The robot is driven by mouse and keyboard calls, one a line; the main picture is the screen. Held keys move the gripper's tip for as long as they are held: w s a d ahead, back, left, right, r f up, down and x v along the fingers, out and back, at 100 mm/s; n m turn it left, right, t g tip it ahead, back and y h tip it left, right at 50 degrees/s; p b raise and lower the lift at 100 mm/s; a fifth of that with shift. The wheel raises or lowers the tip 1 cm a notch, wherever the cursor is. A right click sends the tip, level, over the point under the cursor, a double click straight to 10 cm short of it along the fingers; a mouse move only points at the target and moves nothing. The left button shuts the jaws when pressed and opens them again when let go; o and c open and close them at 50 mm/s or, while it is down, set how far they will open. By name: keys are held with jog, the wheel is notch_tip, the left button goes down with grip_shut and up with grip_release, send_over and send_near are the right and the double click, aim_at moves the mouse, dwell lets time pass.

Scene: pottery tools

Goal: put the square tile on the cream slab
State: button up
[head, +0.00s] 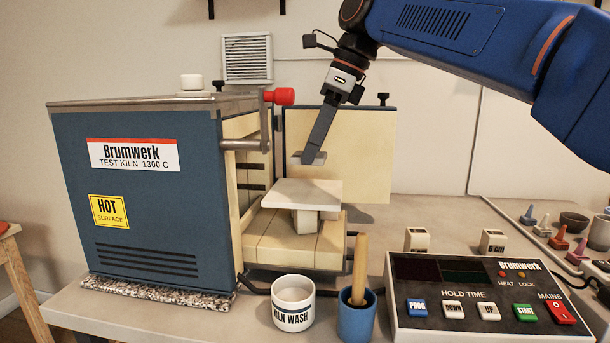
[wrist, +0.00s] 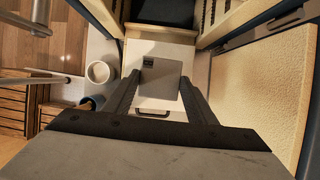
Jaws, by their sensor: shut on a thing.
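The square tile (head: 313,159) is a thin grey plate. My gripper (head: 308,153) is shut on it and holds it above the cream slab (head: 308,196), with a clear gap between them in the head view. In the wrist view the tile (wrist: 160,80) sits between the two dark fingers of my gripper (wrist: 158,82), over the pale slab (wrist: 146,50). The slab lies flat on a short support in front of the open kiln (head: 150,190). The tile hides part of the slab in the wrist view.
The kiln door (head: 345,150) stands open behind the slab. The red handle (head: 285,96) juts out near my gripper's left. A kiln wash cup (head: 293,302), a blue pot (head: 357,318) with a wooden handle and a control box (head: 480,300) stand in front.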

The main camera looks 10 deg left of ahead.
aim_at(311, 190)
jog(key=x, duration=0.2)
jog(key=shift+f, duration=2)
jog(key=shift+f, duration=0.1)
jog(key=o, duration=1.1)
jog(key=shift+o, duration=0.2)
jog(key=v, duration=1.2)
jog(key=shift+s, duration=0.1)
